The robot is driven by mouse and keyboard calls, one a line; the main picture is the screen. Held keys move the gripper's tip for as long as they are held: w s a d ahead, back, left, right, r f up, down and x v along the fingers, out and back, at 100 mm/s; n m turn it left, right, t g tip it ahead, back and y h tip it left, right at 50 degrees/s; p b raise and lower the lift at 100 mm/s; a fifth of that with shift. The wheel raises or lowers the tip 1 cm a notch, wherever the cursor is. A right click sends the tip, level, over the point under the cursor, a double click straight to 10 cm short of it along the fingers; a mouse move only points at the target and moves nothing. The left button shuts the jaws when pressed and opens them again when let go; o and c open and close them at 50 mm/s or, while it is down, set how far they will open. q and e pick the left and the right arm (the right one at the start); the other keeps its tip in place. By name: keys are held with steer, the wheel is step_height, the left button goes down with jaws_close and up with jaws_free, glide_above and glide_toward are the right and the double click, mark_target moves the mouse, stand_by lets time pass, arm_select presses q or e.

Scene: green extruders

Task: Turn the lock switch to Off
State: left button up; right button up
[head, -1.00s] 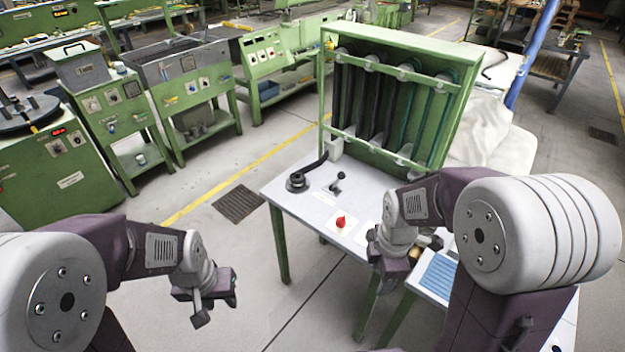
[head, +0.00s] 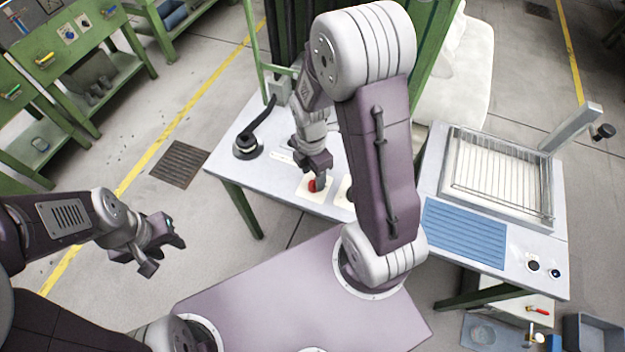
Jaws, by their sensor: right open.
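The red lock switch (head: 311,186) sits on a white plate (head: 304,192) on the light table top, in the head view. My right gripper (head: 317,183) is open, pointing down right at the switch. Its fingers partly hide the red knob, and I cannot tell whether they touch it or which way the knob is turned. My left gripper (head: 165,258) hangs empty over the floor at the left, with its fingers apart, away from the table.
A black hose on a round base (head: 247,146) stands left of the switch. A second white plate (head: 344,192) lies right of it, partly behind my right arm.

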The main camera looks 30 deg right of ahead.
mark_target(314, 185)
steer(key=shift+s+f, duration=0.15)
steer(key=shift+f, duration=0.75)
steer(key=shift+s+f, duration=0.1)
steer(key=shift+f, duration=0.4)
steer(key=shift+c, duration=0.5)
jaws_close()
